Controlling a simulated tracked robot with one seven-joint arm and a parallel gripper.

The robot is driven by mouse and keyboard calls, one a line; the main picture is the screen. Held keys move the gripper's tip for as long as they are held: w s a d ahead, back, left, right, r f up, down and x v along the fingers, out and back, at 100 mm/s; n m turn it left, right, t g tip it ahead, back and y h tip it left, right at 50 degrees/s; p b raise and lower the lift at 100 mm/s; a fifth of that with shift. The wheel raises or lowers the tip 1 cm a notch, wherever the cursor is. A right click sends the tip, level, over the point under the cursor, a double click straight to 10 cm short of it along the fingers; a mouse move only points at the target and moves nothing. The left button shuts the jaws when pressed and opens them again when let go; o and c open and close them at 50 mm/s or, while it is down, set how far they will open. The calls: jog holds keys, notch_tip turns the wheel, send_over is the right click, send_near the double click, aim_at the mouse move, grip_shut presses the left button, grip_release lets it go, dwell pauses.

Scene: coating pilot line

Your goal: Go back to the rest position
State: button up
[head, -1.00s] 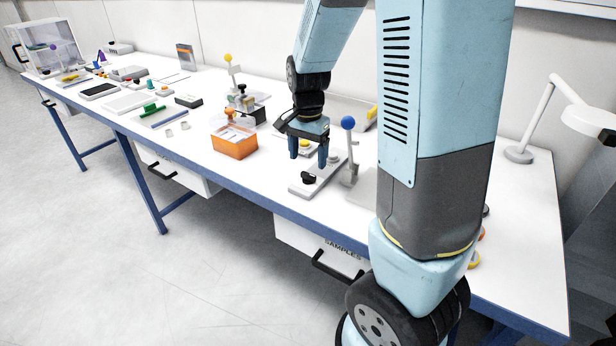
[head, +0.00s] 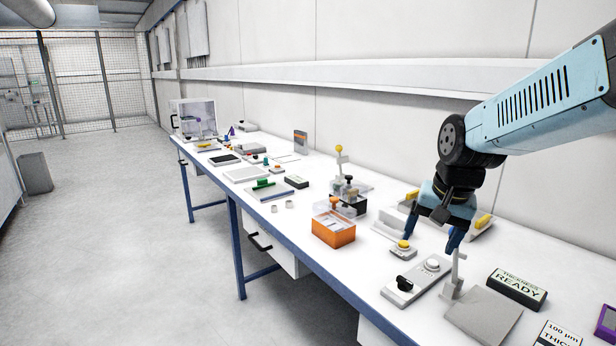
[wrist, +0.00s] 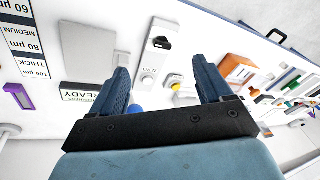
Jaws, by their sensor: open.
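My gripper (head: 432,232) hangs over the right part of the white bench, fingers apart and nothing between its tips. In the wrist view, my gripper (wrist: 161,70) shows two blue fingers spread wide. A lever (head: 455,272) stands by the right finger, its top hidden in the head view. Its blue ball (wrist: 136,109) shows beside the left finger in the wrist view; I cannot tell if they touch. A plate with a black knob (head: 404,283) lies in front of the gripper. A yellow button box (head: 403,250) sits below the left finger.
An orange box (head: 333,233) stands left of the gripper, with a yellow-topped fixture (head: 340,160) behind it. A thickness display (head: 517,288) and a grey plate (head: 484,316) lie to the right. The wall runs behind the bench (head: 300,203); open floor lies left.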

jog(key=s+r+n+t, duration=0.2)
jog(key=s+r+n, duration=0.2)
jog(key=s, duration=0.6)
notch_tip(320, 180, up, 2)
jog(key=shift+s+a+r+n+t+h, duration=0.1)
jog(key=shift+s+a+n+t+h, duration=0.15)
jog(key=shift+n+t+h, duration=0.15)
jog(key=shift+c, duration=0.3)
